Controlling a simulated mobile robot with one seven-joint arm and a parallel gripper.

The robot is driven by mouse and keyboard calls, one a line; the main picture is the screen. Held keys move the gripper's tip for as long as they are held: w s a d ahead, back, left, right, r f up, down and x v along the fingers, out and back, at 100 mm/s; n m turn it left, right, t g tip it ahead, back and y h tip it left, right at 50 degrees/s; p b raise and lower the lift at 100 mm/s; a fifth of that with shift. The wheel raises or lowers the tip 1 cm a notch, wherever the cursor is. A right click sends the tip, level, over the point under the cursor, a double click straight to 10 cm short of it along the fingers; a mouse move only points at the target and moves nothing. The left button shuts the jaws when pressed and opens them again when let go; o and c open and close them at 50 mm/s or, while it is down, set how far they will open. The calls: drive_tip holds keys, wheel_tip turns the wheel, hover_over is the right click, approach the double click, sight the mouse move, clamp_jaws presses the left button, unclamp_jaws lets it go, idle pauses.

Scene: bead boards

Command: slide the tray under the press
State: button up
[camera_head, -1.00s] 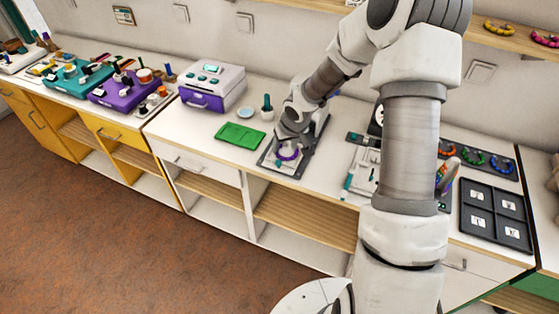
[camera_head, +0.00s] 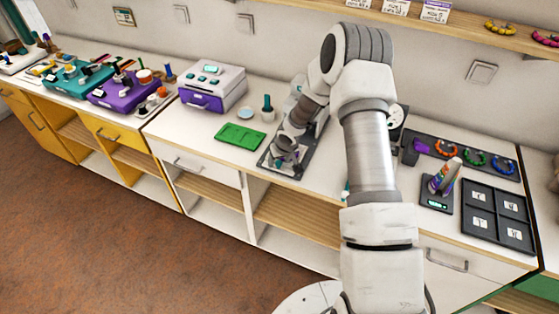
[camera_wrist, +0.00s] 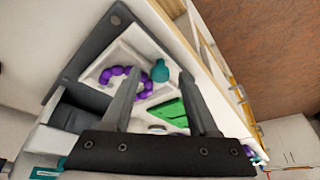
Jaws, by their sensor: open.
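In the wrist view a small white tray (camera_wrist: 113,58) carries a ring of purple beads (camera_wrist: 106,75) and has a teal knob (camera_wrist: 160,71). It lies on a dark grey base plate (camera_wrist: 93,48). My gripper (camera_wrist: 160,76) is open, with one fingertip on each side of the knob in the picture; I cannot tell whether they touch it. In the head view my gripper (camera_head: 284,158) is low over the grey base plate (camera_head: 268,167) and hides most of the tray. The press head cannot be made out clearly behind my arm.
A green board (camera_head: 240,136) lies left of the plate.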

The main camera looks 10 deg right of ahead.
clamp_jaws()
idle(1.4)
